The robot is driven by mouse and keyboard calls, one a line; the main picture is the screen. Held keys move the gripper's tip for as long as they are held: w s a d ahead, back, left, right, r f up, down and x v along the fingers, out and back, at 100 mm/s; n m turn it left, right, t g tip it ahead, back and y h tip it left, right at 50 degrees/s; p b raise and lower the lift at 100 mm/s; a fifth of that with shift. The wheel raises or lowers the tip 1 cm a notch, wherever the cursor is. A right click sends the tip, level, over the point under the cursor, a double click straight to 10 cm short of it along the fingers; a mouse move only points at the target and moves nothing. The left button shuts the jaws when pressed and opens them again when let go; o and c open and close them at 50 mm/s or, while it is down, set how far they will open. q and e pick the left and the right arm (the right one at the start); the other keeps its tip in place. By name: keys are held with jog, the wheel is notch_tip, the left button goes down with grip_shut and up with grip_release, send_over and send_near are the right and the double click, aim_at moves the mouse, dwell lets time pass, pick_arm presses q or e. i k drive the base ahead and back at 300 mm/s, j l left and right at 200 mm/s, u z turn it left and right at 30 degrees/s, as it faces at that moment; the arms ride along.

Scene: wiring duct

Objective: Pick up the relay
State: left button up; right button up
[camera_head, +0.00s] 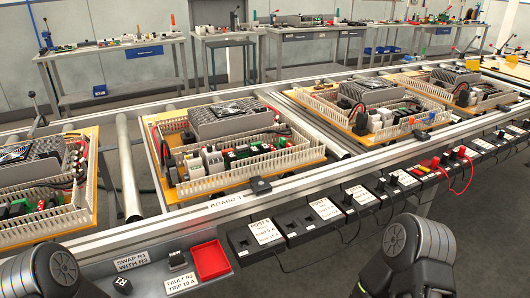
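No part is labelled as a relay, and I cannot tell for sure which one it is. A small black block with white marks (122,284) lies on the grey front ledge at the lower left. Another small dark block (177,259) sits on the ledge just left of the red tray. Small white, black and green modules (213,160) stand in a row inside the ducting of the middle board (172,193). Only dark rounded links of my two arms show, at the bottom left and bottom right. Both grippers are out of view.
A red tray (210,260) and the cards "SWAP R1 WITH R2" (132,261) and "FAULT R2 TRIP 19 A" (181,282) are on the ledge. Black labelled test stations (297,226) line the rail to the right. Other boards stand left (88,205) and right (366,137) on the conveyor.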

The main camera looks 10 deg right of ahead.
aim_at(264, 148)
jog(key=u, duration=0.35)
jog(key=l+u, duration=0.15)
jog(key=u, duration=0.25)
jog(key=i+l+u, duration=0.1)
jog(key=u, duration=0.25)
jog(key=l+u, duration=0.45)
jog(key=l, duration=0.3)
jog(key=k+l+u, duration=0.15)
jog(key=l+u, duration=0.25)
jog(key=l, duration=0.7)
jog(key=k+l, duration=0.1)
jog(key=l, duration=0.25)
